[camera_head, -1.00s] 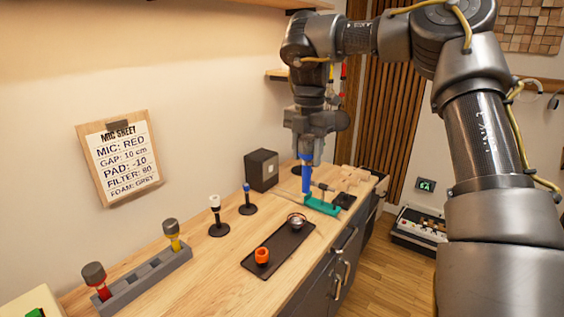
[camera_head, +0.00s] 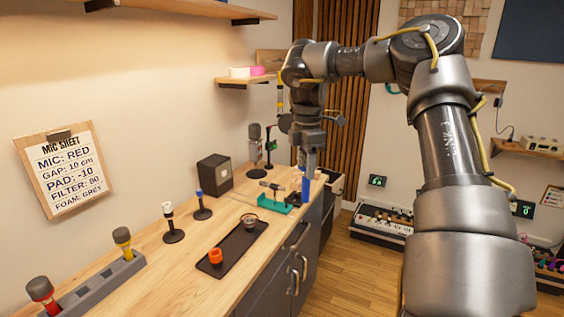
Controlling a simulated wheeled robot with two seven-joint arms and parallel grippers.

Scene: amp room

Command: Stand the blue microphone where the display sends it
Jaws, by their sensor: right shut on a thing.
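My right gripper (camera_head: 307,152) hangs down over the far end of the wooden counter (camera_head: 193,242). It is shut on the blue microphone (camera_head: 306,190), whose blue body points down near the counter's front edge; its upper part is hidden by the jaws. Whether its foot touches anything I cannot tell. A small dark display (camera_head: 377,181) with green marks stands beyond, too small to read. A second dark display (camera_head: 522,209) is at the right. A red microphone (camera_head: 42,292) and a yellow microphone (camera_head: 123,240) stand in a grey rack (camera_head: 92,290). My left gripper is not in view.
Two small stands, one white-topped (camera_head: 170,223) and one blue-topped (camera_head: 201,207), stand mid-counter. A dark tray (camera_head: 239,246) holds an orange cup (camera_head: 215,256) and a metal bowl (camera_head: 249,221).

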